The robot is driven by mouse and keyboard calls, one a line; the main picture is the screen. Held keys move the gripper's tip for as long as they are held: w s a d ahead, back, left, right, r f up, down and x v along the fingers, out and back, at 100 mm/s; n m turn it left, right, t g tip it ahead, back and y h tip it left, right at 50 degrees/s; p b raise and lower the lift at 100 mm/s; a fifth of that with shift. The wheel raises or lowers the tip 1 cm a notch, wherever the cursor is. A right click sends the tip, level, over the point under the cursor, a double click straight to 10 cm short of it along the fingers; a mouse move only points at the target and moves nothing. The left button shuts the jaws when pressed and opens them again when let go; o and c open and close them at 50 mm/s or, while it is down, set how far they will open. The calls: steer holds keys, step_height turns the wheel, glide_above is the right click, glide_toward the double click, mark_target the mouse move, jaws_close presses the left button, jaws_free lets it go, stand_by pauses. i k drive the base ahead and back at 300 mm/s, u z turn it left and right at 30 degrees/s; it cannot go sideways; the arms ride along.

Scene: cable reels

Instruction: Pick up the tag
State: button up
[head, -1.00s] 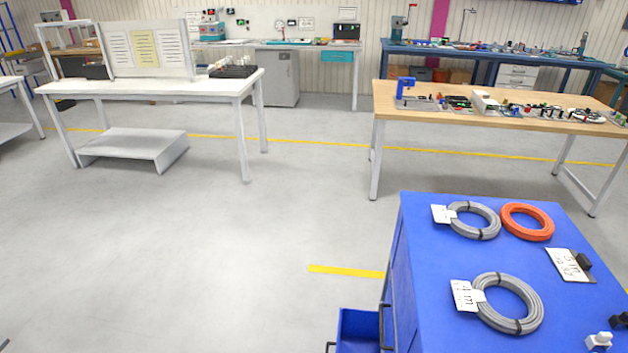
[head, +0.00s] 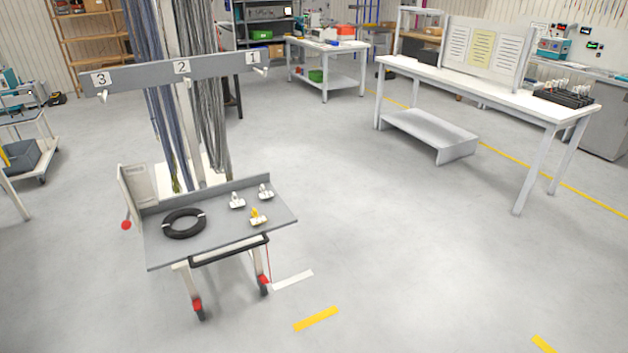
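No tag can be made out for certain in the head view. A grey cart (head: 275,222) at centre left has two small white pieces (head: 237,201) and one small yellow and white piece (head: 258,217) on its top. They are too small to tell whether any is a tag. A black cable coil (head: 184,223) lies flat at the left of the same top. A white strip (head: 293,280) lies on the floor beside the cart. My gripper is not in view.
Long cable bundles (head: 211,110) hang from a grey bar (head: 140,75) numbered 3, 2, 1 above the cart. A white table (head: 470,85) with a notice board (head: 484,50) stands at the right. The floor (head: 400,250) between them is clear.

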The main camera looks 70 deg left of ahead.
mark_target(264, 195)
steer(key=u, duration=0.5)
steer(key=k, duration=0.45)
steer(key=u, duration=2.05)
steer(key=i, duration=1)
steer(key=u, duration=0.05)
